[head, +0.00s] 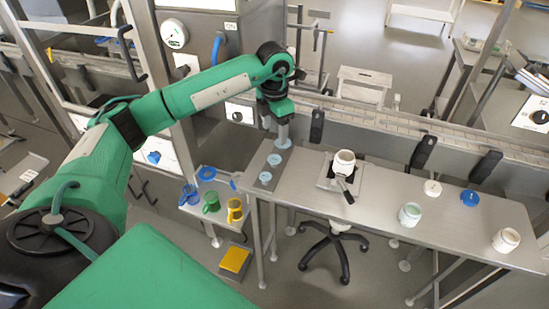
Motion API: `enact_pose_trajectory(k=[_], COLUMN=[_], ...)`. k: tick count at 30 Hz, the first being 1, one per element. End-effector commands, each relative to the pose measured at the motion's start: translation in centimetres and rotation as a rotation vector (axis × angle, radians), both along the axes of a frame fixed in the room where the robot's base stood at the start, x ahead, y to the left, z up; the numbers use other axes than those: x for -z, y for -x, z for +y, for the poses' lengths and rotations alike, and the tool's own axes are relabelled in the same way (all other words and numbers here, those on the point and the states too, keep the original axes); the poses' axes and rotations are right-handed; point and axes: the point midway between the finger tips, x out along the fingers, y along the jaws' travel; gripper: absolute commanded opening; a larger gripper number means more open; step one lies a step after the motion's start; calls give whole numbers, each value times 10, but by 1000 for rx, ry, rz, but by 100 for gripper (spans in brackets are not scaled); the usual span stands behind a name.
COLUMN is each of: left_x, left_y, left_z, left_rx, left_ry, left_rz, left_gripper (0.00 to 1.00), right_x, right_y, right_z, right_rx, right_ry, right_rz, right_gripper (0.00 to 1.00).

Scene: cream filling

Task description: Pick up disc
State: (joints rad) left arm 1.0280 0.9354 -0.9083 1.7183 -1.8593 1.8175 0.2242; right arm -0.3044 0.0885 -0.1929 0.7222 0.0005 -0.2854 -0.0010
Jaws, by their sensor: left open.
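Several pale blue discs lie in a row on the dark plate at the left end of the metal table: a near disc (265,177), a middle disc (274,160) and a far disc (285,144). My green left arm reaches over from the left. My left gripper (283,133) points down at the far disc, with its fingers open. The fingertips hide part of that disc, and I cannot tell if they touch it. My right gripper is not in view.
On the metal table (385,208) stand a white jar (344,162) on a scale, a pale green jar (409,214), a white jar (505,240), a white lid (432,188) and a blue lid (470,198). A rail runs behind. Coloured cups stand on a low shelf left.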

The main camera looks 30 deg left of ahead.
Motion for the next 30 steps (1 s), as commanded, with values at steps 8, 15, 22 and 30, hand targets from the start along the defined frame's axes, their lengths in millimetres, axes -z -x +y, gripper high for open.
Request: enact_pose_trajectory(k=[8, 15, 22, 30], left_x=[39, 60, 91, 94], left_y=[0, 0, -1, -1], left_z=[-1, -1, 0, -1], left_rx=[1, 1, 1, 2], left_ry=[1, 3, 2, 4], left_rz=[2, 3, 2, -1], left_gripper=[65, 65, 65, 65], right_x=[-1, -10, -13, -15], right_y=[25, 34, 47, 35], right_z=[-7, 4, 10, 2], right_rx=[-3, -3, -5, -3], right_ry=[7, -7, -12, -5], right_rz=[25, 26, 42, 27], right_gripper=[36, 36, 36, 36])
